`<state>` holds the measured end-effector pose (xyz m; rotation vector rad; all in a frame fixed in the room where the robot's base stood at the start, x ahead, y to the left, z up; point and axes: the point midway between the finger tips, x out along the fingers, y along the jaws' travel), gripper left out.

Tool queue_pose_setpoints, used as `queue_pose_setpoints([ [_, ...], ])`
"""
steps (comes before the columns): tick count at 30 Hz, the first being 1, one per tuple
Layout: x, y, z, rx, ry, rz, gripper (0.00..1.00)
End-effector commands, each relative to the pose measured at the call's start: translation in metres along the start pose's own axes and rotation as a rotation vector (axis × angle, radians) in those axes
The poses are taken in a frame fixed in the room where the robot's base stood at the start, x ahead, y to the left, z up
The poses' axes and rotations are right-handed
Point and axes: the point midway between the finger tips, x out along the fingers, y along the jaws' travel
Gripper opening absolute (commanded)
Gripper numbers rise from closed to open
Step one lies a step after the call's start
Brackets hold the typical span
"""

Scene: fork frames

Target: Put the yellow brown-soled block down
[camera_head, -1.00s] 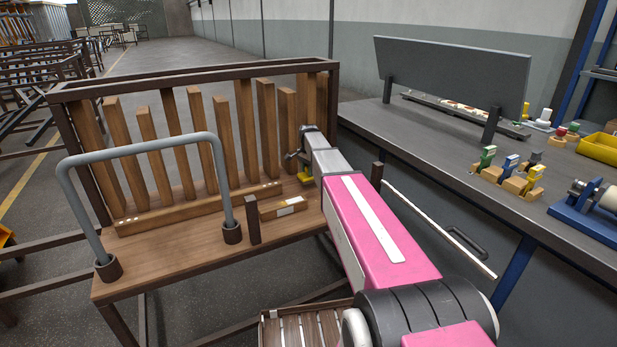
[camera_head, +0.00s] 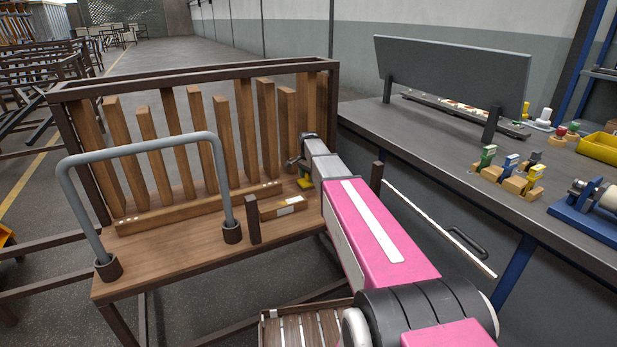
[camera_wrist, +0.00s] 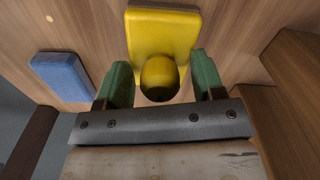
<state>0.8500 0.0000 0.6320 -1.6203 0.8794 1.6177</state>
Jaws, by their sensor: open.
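The yellow block (camera_wrist: 165,35) lies flat on the wooden board in the wrist view, its round yellow knob (camera_wrist: 158,75) facing me. Its brown sole is hidden there. In the head view the yellow block (camera_head: 305,184) shows small and partly hidden at the right end of the wooden bench shelf. My gripper (camera_wrist: 160,80) is open, with one green finger on each side of the knob and a visible gap to it. In the head view my gripper (camera_head: 296,162) is just above the block, partly hidden by my arm.
A blue block (camera_wrist: 65,75) lies left of the yellow one in the wrist view. Upright wooden slats (camera_head: 243,125) stand behind the shelf (camera_head: 180,252). A grey bent-tube handle (camera_head: 140,147) and a small wooden piece (camera_head: 282,208) are to the left. A workbench (camera_head: 400,130) stands right.

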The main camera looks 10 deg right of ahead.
Motion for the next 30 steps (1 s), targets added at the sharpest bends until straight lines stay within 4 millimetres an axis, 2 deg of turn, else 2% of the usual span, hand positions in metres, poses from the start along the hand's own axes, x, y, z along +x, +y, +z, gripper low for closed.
queue_pose_setpoints([
  [5,-0.012,0.0,0.0,0.0,0.0,0.0,0.62],
  [15,-0.077,0.0,0.0,0.0,0.001,-0.001,0.62],
  [21,-0.107,0.0,0.0,0.0,0.001,-0.001,0.62],
  [25,-0.118,0.0,0.0,0.0,0.0,0.0,0.62],
  [30,-0.123,0.0,0.0,0.0,0.0,0.001,0.62],
])
